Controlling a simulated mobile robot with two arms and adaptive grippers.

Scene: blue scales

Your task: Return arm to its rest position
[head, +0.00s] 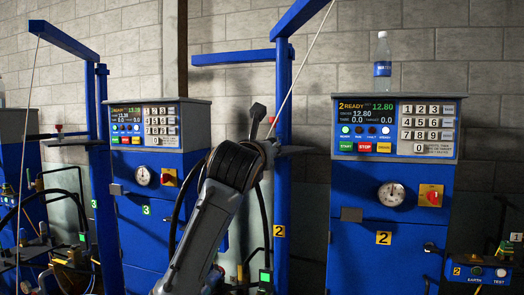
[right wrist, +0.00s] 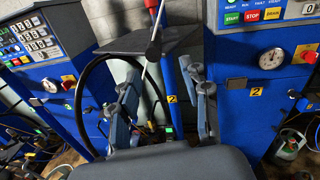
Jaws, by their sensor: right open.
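My grey arm (head: 205,228) rises from the bottom centre of the head view to a thick dark joint (head: 233,165). Its gripper is hidden behind that joint there. In the right wrist view my right gripper (right wrist: 164,76) is open, with its two blue-grey fingers wide apart and nothing held between them. Beyond the fingers are a dark shelf (right wrist: 125,42) and a hanging rod with a black grip (right wrist: 154,50). I cannot tell how near the fingers are to them. My left gripper is not in view.
Blue scale cabinet 2 (head: 370,260) stands right of the arm, and cabinet 3 (head: 150,255) stands left. A blue post (head: 282,190) rises just behind the arm. A clear bottle (head: 382,55) stands on cabinet 2. A black hose (right wrist: 82,85) curves left of the fingers.

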